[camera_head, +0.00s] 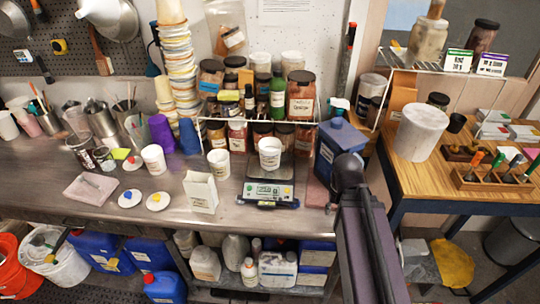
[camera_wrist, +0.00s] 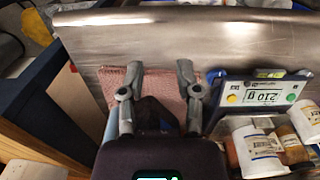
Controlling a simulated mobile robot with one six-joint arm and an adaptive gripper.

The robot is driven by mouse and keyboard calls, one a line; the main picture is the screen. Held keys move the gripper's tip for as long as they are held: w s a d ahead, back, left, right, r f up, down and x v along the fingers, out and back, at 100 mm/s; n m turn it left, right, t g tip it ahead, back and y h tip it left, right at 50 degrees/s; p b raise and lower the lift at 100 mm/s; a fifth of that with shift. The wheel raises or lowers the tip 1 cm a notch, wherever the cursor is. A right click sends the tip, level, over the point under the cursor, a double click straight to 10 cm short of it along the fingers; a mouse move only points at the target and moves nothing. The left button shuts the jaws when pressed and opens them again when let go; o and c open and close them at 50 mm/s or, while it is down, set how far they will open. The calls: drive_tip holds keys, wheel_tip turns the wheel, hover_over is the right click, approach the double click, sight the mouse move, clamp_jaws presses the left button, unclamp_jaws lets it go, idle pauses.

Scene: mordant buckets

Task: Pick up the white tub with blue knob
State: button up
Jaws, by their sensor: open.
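In the head view, a small white round piece with a blue knob (camera_head: 129,199) lies on the steel bench, left of a similar piece with a yellow knob (camera_head: 157,201). Another with a red knob (camera_head: 132,164) lies behind them. White tubs stand on the bench (camera_head: 154,160), (camera_head: 219,164) and on the scale (camera_head: 270,153); I see no blue knob on these. My gripper (camera_wrist: 158,72) is open and empty in the wrist view, over a pinkish mat (camera_wrist: 155,90). It is far right of the blue-knobbed piece, which the wrist view does not show.
The scale (camera_head: 268,190) sits mid-bench, right of an open white carton (camera_head: 202,193). A blue canister (camera_head: 340,140) stands near my arm. Jars and a wire shelf line the back. Tall cup stacks (camera_head: 176,60) rise behind. A pinkish slab (camera_head: 90,188) lies at left.

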drive_tip(key=shift+o, duration=0.5)
drive_tip(key=w+a+r+n+t+h, duration=0.35)
drive_tip(key=w+a+n+h, duration=0.25)
drive_tip(key=w+a+n, duration=0.8)
drive_tip(key=w+a+r+n+t, duration=0.2)
drive_tip(key=a+r+n+t, duration=0.1)
drive_tip(key=a+n, duration=0.4)
drive_tip(key=w+a+r+n+t+h, duration=0.1)
drive_tip(key=w+a+r+n+t, duration=0.1)
drive_tip(key=a+n, duration=0.6)
drive_tip(key=a+r+t, duration=0.1)
drive_tip(key=a+t, duration=0.1)
drive_tip(key=a, duration=0.1)
drive_tip(key=shift+r+h, duration=0.3)
drive_tip(key=shift+r, duration=0.1)
drive_tip(key=shift+w, duration=0.1)
